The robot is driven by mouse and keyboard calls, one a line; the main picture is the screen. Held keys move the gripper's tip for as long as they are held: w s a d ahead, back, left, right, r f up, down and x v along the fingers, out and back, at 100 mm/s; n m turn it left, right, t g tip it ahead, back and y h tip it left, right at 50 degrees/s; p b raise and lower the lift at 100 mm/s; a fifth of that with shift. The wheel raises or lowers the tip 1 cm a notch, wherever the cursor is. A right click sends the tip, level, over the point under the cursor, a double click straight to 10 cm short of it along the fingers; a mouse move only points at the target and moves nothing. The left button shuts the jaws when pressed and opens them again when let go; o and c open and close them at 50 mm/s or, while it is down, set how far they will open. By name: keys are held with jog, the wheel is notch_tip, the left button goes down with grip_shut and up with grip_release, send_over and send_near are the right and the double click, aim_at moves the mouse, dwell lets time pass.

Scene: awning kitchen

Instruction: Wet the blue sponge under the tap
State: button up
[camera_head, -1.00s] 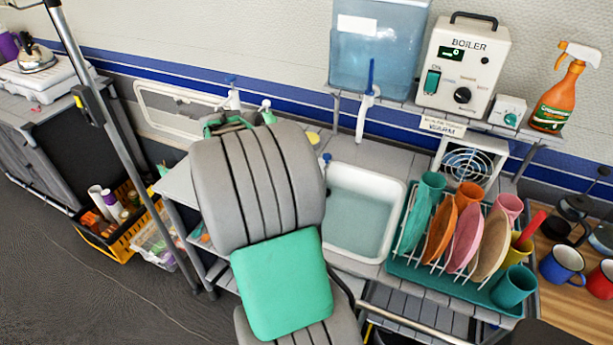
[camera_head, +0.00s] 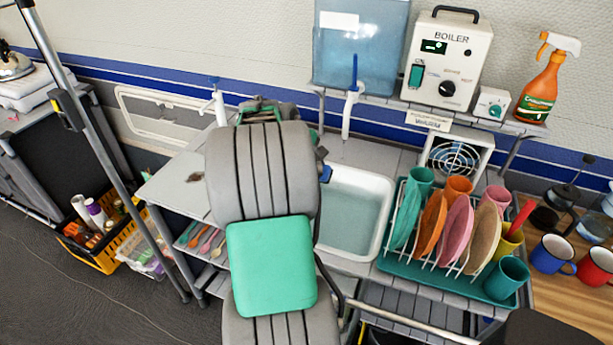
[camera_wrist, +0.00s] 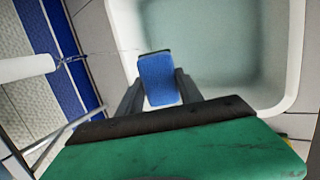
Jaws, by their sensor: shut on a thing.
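The blue sponge (camera_wrist: 158,80) is held between the fingers of my gripper (camera_wrist: 160,92) in the wrist view, over the edge of the white sink (camera_wrist: 292,60). In the head view only a small part of the sponge (camera_head: 325,173) shows beside my arm, at the left edge of the sink (camera_head: 388,205). The white tap (camera_head: 349,112) with a blue handle stands behind the sink. Its spout (camera_wrist: 25,68) is at the left of the wrist view, with a thin clear stream reaching toward the sponge. I cannot tell whether the water touches it. My arm hides most of my gripper in the head view.
A teal dish rack (camera_head: 440,275) with plates and cups stands right of the sink. The boiler (camera_head: 448,62) and a blue water tank (camera_head: 358,60) are on the shelf above. A second tap (camera_head: 218,105) is behind my arm. The counter (camera_head: 180,190) at left is mostly clear.

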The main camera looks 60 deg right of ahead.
jog(key=s+d+f, duration=0.1)
jog(key=d, duration=0.5)
jog(key=shift+s+p, duration=0.2)
jog(key=shift+p, duration=0.25)
jog(key=shift+a+f, duration=0.1)
